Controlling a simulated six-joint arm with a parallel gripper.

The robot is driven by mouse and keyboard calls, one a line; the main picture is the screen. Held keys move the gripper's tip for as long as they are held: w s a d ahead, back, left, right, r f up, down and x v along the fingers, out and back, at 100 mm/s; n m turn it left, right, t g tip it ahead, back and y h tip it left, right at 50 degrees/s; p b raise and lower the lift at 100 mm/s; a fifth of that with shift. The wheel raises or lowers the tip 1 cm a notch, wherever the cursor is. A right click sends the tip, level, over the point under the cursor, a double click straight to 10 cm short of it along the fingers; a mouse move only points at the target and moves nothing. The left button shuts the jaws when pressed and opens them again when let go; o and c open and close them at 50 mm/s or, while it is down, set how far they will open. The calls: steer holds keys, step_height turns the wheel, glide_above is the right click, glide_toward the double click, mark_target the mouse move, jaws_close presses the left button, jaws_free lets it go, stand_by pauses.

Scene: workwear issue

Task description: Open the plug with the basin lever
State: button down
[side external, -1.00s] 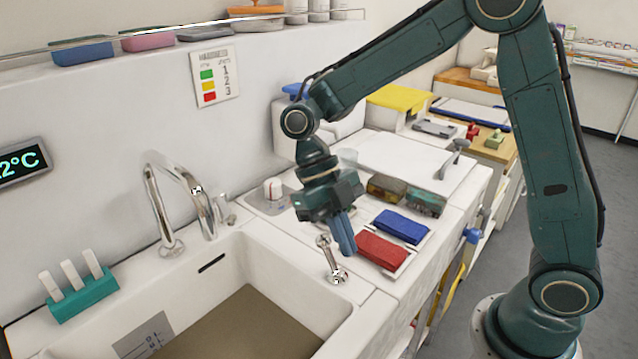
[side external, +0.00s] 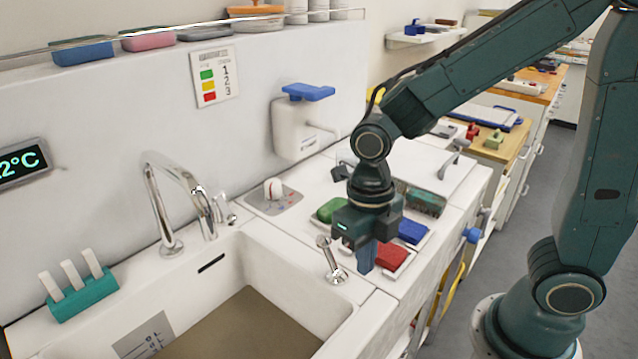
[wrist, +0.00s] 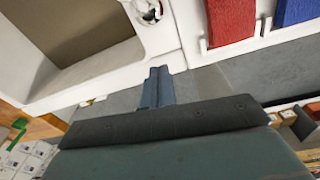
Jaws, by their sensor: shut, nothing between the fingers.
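The chrome basin lever (side external: 328,255) stands on the counter at the right rim of the basin (side external: 238,258), its knobbed arm leaning up and left from a round base. Its base also shows at the top edge of the wrist view (wrist: 148,11). My gripper (side external: 367,268) is shut and empty, pointing down to the right of the lever and apart from it. In the wrist view its closed blue fingers (wrist: 158,74) are over the counter's front edge. Murky brown water (side external: 245,325) lies in the basin. The plug cannot be seen.
The chrome tap (side external: 180,200) rises at the basin's back. A teal holder (side external: 83,297) stands at left.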

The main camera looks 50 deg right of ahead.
steer(key=shift+s+f+t, duration=0.15)
steer(key=shift+s+t, duration=0.05)
steer(key=shift+t, duration=0.1)
steer(key=s, duration=0.2)
steer(key=s+f, duration=0.1)
steer(key=shift+s+a, duration=0.3)
step_height(320, 180, up, 10)
steer(key=s+d+r+m+t, duration=0.2)
steer(key=d+m, duration=0.3)
steer(key=m, duration=1.1)
steer(key=s+d+r+m+t, duration=0.1)
steer(key=d+m, duration=0.4)
steer(key=m, duration=1.2)
steer(key=r+t, duration=0.1)
steer(key=t, duration=0.1)
steer(key=shift+s+r+t+h, duration=0.25)
steer(key=shift+s+t+h, duration=0.05)
steer(key=shift+s, duration=0.1)
